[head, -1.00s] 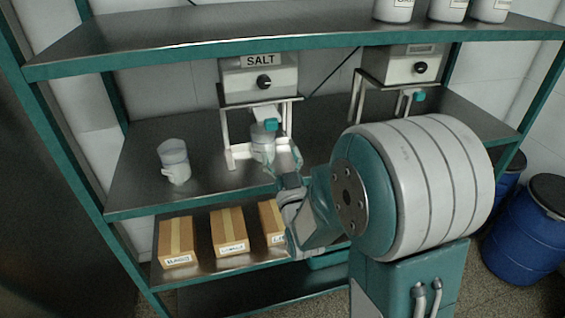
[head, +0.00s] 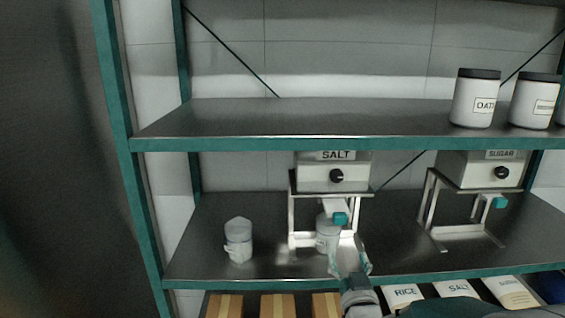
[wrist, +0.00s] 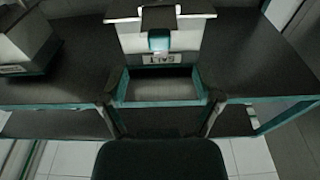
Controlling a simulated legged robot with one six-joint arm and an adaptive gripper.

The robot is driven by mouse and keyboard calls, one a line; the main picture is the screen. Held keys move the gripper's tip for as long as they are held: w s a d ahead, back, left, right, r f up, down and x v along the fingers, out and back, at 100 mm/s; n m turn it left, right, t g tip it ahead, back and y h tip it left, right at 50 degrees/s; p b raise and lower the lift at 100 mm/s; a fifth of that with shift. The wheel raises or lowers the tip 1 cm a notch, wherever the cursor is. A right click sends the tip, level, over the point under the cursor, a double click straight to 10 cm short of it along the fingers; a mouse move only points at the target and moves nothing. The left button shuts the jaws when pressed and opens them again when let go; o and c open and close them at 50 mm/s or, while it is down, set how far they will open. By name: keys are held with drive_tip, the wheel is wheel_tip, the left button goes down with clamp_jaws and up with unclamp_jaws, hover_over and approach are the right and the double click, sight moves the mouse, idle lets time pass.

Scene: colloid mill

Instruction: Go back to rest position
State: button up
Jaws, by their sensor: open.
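My gripper (head: 349,262) is open at the front of the salt dispenser (head: 334,176), low by the middle shelf's front edge. A pale cup (head: 326,236) stands under the dispenser's teal-tipped spout, just beyond my fingers; in the head view I cannot tell whether they touch it. The wrist view shows the salt dispenser (wrist: 162,35) ahead, its teal spout tip and a dark part of my gripper at the bottom. The cup is not clear there. My arm enters the head view from the bottom.
Another pale cup (head: 238,240) stands on the middle shelf (head: 205,262) to the left. The sugar dispenser (head: 481,168) is to the right. The upper shelf (head: 300,118) overhangs them and carries jars (head: 476,98). Cardboard boxes (head: 277,306) and labelled packages (head: 455,289) are below.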

drive_tip(key=s+g, duration=1.4)
drive_tip(key=s, duration=1)
drive_tip(key=shift+f, duration=0.1)
idle(1.5)
